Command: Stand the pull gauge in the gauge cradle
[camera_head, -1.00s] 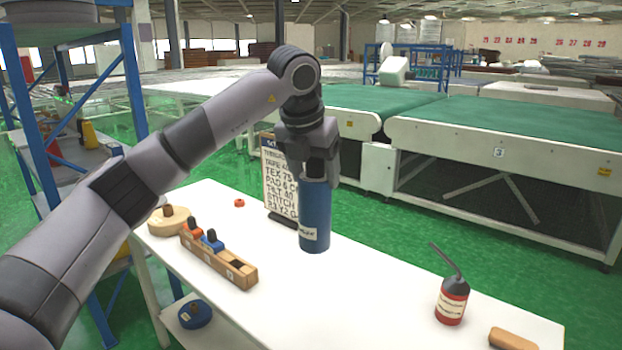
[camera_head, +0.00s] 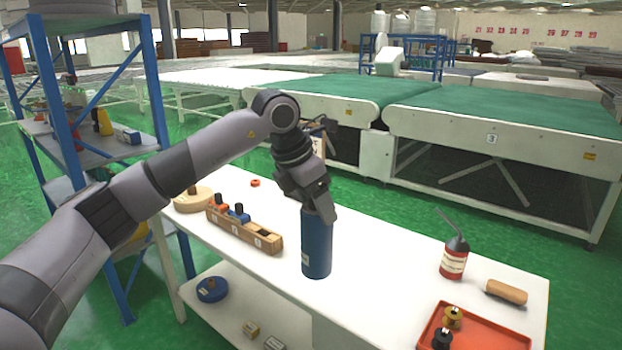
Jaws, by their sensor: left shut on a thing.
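My left gripper (camera_head: 316,208) is shut on the top of a blue cylinder (camera_head: 317,248) with a pale label. The cylinder is upright over the white table; I cannot tell if its base touches. A wooden block with numbered slots (camera_head: 243,233), seemingly the gauge cradle, is left of it. An orange piece (camera_head: 219,202) and a blue piece (camera_head: 238,213) stand in it; its right slot looks empty. A yellow-topped piece (camera_head: 453,317) and a black piece (camera_head: 442,338) are in a red tray (camera_head: 492,338). I cannot tell which piece is the pull gauge. My right gripper is out of view.
A sign (camera_head: 318,143) is partly hidden behind my arm. A blue-framed shelf (camera_head: 150,85) stands left. The tabletop between cylinder and oil can is clear.

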